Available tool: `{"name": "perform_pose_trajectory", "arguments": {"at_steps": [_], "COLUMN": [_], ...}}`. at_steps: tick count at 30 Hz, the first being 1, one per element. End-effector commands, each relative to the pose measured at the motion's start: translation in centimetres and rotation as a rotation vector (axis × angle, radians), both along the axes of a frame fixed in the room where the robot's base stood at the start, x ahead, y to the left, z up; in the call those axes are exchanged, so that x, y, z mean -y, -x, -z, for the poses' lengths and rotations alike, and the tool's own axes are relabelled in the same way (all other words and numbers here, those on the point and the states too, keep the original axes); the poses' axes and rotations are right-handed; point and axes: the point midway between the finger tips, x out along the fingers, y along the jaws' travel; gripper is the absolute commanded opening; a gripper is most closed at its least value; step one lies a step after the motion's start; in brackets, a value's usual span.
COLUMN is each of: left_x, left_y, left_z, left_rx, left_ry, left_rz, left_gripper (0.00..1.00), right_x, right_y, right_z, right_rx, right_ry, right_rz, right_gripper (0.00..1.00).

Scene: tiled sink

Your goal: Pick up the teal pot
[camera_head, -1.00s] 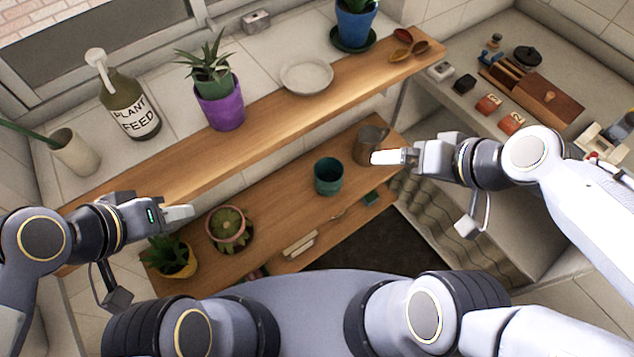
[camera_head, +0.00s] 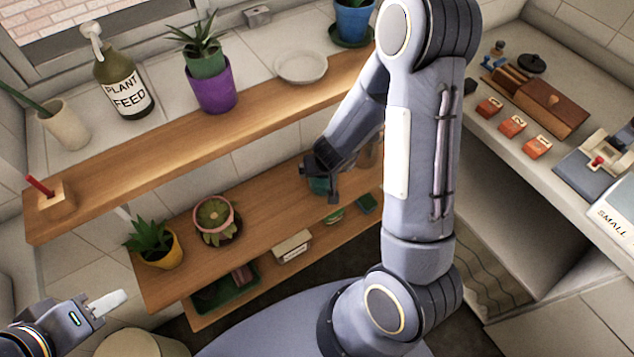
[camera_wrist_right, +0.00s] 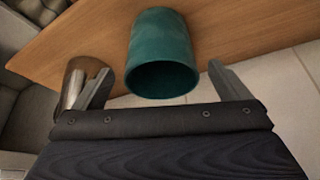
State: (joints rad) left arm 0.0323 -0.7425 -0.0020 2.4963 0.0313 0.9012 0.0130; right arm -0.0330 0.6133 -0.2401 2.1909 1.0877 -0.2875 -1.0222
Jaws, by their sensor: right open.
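The teal pot (camera_head: 319,187) stands on the lower wooden shelf, mostly hidden behind my right gripper (camera_head: 322,172) in the head view. In the right wrist view the teal pot (camera_wrist_right: 163,45) shows its open mouth toward the camera, and its near end lies between the two spread fingers of my right gripper (camera_wrist_right: 163,88). A gap shows between the pot and each finger. My left gripper (camera_head: 105,303) is at the lower left, away from the shelves, with nothing visible in it; whether its fingers are parted is unclear.
A brown metallic cup (camera_wrist_right: 76,82) stands close beside the left finger in the wrist view. On the lower shelf (camera_head: 265,200) are a pink pot plant (camera_head: 214,220) and a yellow pot plant (camera_head: 160,248). The upper shelf (camera_head: 160,150) runs above and behind the lower one.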

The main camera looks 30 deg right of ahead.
Motion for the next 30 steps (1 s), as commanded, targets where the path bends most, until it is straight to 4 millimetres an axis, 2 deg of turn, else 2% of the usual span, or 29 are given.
{"name": "perform_pose_trajectory", "arguments": {"at_steps": [1, 10, 14, 21, 30], "left_x": [0.0, 0.0, 0.0, 0.0, 0.0], "left_y": [0.0, 0.0, 0.0, 0.0, 0.0], "left_z": [0.6, 2.1, 2.3, 2.2, 2.2], "left_rx": [0.0, 0.0, 0.0, 0.0, 0.0], "left_ry": [0.0, 0.0, 0.0, 0.0, 0.0], "left_rz": [0.0, 0.0, 0.0, 0.0, 0.0], "left_gripper": [0.36, 0.36, 0.36, 0.36, 0.36], "right_x": [0.1, 0.7, 0.7, 0.7, 0.7], "right_y": [-0.2, -2.2, -2.6, -2.6, -2.6], "right_z": [0.9, 4.5, 5.2, 5.1, 5.1], "right_rx": [-0.002, -0.001, 0.0, 0.001, 0.001], "right_ry": [-0.001, -0.003, -0.003, -0.003, -0.003], "right_rz": [0.002, 0.0, 0.0, -0.002, -0.002], "right_gripper": [0.96, 0.96, 0.96, 0.94, 0.55]}}
